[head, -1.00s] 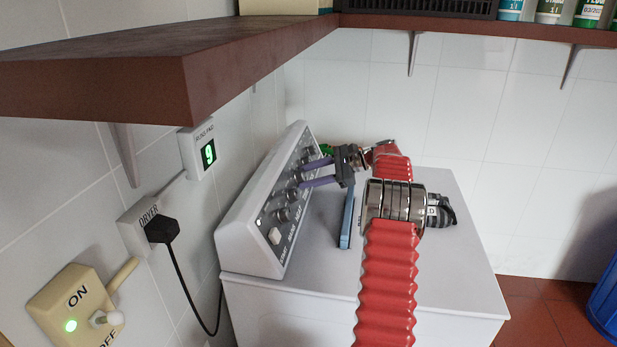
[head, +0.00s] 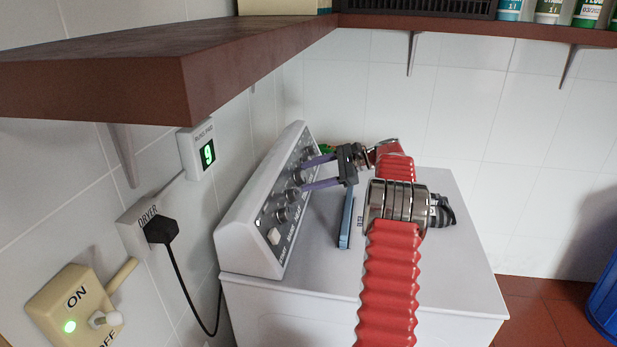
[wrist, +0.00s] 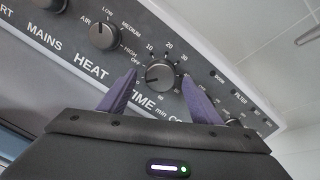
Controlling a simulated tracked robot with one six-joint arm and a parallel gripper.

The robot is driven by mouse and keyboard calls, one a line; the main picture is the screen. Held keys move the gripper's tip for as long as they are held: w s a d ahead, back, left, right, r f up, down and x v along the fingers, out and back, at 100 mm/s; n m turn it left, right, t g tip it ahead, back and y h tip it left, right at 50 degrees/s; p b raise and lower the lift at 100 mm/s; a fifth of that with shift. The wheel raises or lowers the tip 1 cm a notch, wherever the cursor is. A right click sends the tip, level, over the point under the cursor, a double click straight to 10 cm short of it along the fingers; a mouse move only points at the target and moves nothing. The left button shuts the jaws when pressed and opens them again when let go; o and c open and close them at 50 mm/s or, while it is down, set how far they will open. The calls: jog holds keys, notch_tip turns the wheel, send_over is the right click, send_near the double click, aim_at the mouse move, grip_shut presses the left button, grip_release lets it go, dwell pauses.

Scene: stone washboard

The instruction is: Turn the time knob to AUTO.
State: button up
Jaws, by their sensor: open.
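The time knob (wrist: 158,76) is a small dark knob on the sloping grey control panel (head: 246,232) of the dryer. Printed around it are 10, 20, 30 and OFF, with TIME min below; I cannot read an AUTO mark. Its pointer seems to aim to the lower left, but is too small to be sure. My gripper (wrist: 160,76) is open, one purple finger on each side of the time knob in the wrist view. I cannot tell whether either finger touches it. In the head view my gripper (head: 304,175) reaches the panel from the right.
The heat knob (wrist: 103,35) sits to the left of the time knob. A brown shelf (head: 190,75) overhangs the panel's left side. A blue bar (head: 346,222) stands on the dryer's white top (head: 450,270). A black plug (head: 162,230) and switch (head: 75,305) are on the wall.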

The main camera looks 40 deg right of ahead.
jog(key=v, duration=1.2)
jog(key=shift+s+d, duration=0.15)
jog(key=shift+d, duration=0.1)
jog(key=shift+r, duration=0.15)
